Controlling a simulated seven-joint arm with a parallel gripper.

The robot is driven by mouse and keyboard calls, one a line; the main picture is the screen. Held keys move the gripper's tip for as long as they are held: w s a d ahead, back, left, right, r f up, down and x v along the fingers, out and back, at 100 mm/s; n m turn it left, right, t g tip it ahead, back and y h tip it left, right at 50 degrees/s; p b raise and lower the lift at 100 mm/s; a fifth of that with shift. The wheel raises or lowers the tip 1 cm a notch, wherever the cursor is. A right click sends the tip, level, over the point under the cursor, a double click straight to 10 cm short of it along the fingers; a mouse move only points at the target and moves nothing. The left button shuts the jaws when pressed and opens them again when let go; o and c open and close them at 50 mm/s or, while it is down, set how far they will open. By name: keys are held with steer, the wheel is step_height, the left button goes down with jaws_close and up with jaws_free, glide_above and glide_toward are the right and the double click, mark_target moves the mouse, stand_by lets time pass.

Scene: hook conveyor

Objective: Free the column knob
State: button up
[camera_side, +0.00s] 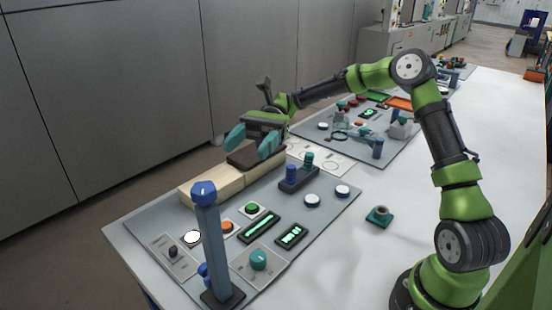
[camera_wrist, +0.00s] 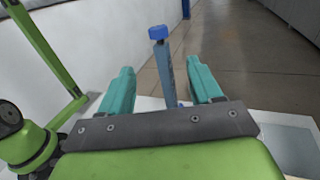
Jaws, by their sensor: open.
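A blue-grey column (camera_side: 210,245) stands upright on a dark base at the front left of the near panel. It has a bright blue cap (camera_side: 204,188) on top and a smaller blue knob (camera_side: 204,271) low on its left side. My gripper (camera_side: 250,146) has teal fingers, open and apparently empty, above the wooden block, behind and right of the column. In the wrist view the column (camera_wrist: 166,75) and its blue cap (camera_wrist: 158,32) appear between my fingers (camera_wrist: 160,68), some way beyond them.
The near panel (camera_side: 335,206) carries a wooden block (camera_side: 215,187), a teal dial (camera_side: 258,260), lit green displays (camera_side: 291,236), buttons and a holder with two pegs (camera_side: 298,180). A teal-green part (camera_side: 379,215) lies on the white table, which is clear around it. A second panel stands behind.

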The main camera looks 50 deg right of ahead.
mark_target(204, 194)
steer(key=x, duration=1.6)
steer(key=c, duration=0.9)
steer(key=shift+n+g, duration=0.4)
steer(key=shift+g, duration=0.1)
steer(key=shift+w+n+g+h, duration=0.1)
steer(key=shift+n+g+h, duration=2.5)
steer(key=shift+g, duration=0.6)
steer(key=o, duration=0.9)
